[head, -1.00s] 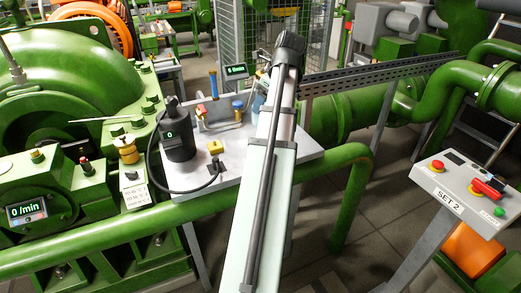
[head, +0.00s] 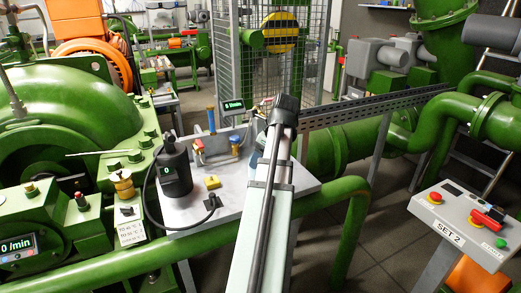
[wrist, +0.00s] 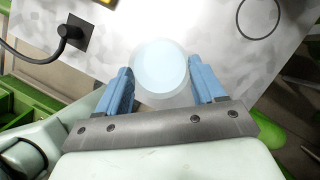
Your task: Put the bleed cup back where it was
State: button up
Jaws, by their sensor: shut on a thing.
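The bleed cup (wrist: 160,68) is a pale, translucent round cup, seen from above in the wrist view. My gripper (wrist: 161,86) has its two blue fingers on either side of the cup and is shut on it. The grey bench top (wrist: 205,30) is below. I cannot tell whether the cup's base touches it. A thin dark ring (wrist: 238,18) lies on the bench top, up and to the right of the cup and apart from it. In the head view my arm hides most of the gripper and the cup.
A green pipe (head: 345,190) runs along the front. The SET 2 panel (head: 455,232) stands right.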

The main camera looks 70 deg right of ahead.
jog(key=shift+f, duration=1.9)
jog(key=shift+f, duration=0.15)
jog(key=o, duration=1.7)
jog(key=v, duration=1.2)
jog(key=shift+r, duration=0.25)
jog(key=shift+w, duration=0.1)
